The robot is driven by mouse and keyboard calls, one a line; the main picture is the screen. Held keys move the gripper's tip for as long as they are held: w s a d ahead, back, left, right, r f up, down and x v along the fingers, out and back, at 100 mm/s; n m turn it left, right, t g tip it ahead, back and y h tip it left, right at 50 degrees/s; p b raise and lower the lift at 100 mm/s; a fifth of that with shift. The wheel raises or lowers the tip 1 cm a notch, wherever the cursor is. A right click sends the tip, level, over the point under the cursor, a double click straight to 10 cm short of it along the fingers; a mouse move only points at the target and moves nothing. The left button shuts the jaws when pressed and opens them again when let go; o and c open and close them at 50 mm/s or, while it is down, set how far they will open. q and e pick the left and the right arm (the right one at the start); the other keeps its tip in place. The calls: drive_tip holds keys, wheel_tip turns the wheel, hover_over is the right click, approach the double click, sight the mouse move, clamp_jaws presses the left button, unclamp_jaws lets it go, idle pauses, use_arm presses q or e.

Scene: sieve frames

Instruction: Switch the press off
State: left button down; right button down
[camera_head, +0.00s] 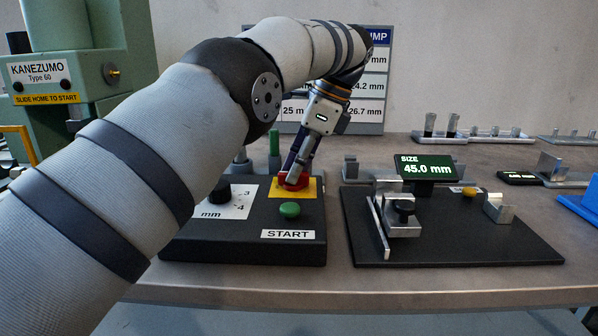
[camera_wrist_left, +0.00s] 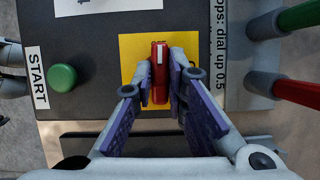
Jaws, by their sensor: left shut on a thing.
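A red switch handle (camera_head: 292,184) sits on a yellow plate (camera_head: 311,187) on top of the black control box (camera_head: 240,247). My left gripper (camera_head: 289,179) reaches down onto it from above and is shut on it. In the left wrist view the red switch handle (camera_wrist_left: 160,58) is a narrow bar with a white mark, upright in the picture, with the purple-padded fingers (camera_wrist_left: 160,78) on either side. The green START button (camera_head: 290,210) is in front of the switch. The green press (camera_head: 95,85), marked KANEZUMO, stands at the left. My right gripper is not in view.
A black dial knob (camera_head: 219,194) on a white mm scale is left of the switch. Green and red handles (camera_wrist_left: 297,92) show beside the box in the left wrist view. A measuring fixture (camera_head: 455,238) with a 45.0 mm display (camera_head: 428,168) stands to the right.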

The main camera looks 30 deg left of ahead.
use_arm(q)
drive_tip(key=shift+f+n, duration=0.1)
drive_tip(key=shift+n, duration=0.2)
idle(0.4)
drive_tip(key=c, duration=1.6)
unclamp_jaws()
